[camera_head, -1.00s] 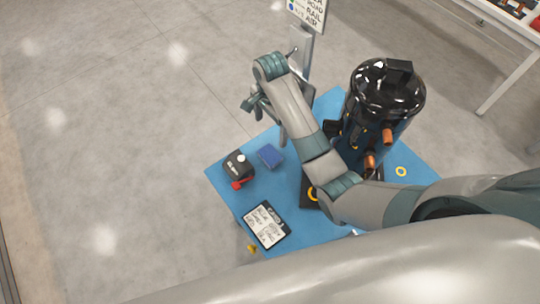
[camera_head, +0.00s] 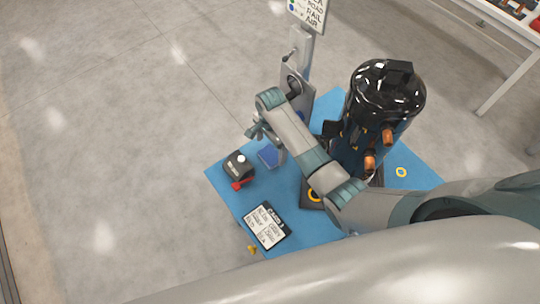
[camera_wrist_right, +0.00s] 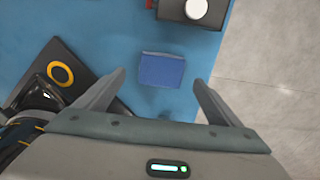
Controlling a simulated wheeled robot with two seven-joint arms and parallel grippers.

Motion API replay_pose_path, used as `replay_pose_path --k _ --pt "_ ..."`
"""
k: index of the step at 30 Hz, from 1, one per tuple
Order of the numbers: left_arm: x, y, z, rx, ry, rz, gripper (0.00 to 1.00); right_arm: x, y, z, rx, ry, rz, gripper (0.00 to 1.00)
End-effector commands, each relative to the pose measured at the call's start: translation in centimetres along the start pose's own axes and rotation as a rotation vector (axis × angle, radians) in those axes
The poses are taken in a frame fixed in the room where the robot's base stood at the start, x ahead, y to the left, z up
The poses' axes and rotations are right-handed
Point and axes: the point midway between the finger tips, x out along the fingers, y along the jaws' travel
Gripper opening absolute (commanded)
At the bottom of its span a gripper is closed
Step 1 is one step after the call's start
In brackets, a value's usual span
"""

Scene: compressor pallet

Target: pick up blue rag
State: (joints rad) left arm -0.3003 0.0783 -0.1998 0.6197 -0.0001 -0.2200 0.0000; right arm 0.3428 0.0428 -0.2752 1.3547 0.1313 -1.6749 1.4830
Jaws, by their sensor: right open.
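The blue rag (camera_head: 268,156) is a small folded dark-blue square lying flat on the lighter blue pallet mat (camera_head: 225,192). In the head view my right gripper (camera_head: 268,140) is above it and hides part of it. In the right wrist view the rag (camera_wrist_right: 162,70) lies just beyond the fingertips, roughly between the two spread fingers of the right gripper (camera_wrist_right: 158,80). The gripper is open and empty, apart from the rag. The left gripper does not show.
A dark box with a white knob and red part (camera_head: 238,168) stands left of the rag. A black compressor tank (camera_head: 385,100) with copper fittings stands to the right. A written card (camera_head: 266,226) lies in front. A sign post (camera_head: 300,55) rises behind.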

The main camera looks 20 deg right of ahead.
Motion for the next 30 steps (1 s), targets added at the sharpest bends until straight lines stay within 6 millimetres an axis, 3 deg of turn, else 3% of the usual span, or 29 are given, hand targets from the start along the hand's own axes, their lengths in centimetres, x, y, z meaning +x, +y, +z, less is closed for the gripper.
replay_pose_path --k 13,30 --pt "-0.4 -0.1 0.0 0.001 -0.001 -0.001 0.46 0.4 -0.1 0.0 0.000 0.000 0.000 0.88" --pt "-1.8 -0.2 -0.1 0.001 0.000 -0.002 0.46 5.1 -0.2 0.1 -0.001 0.001 0.000 0.88"
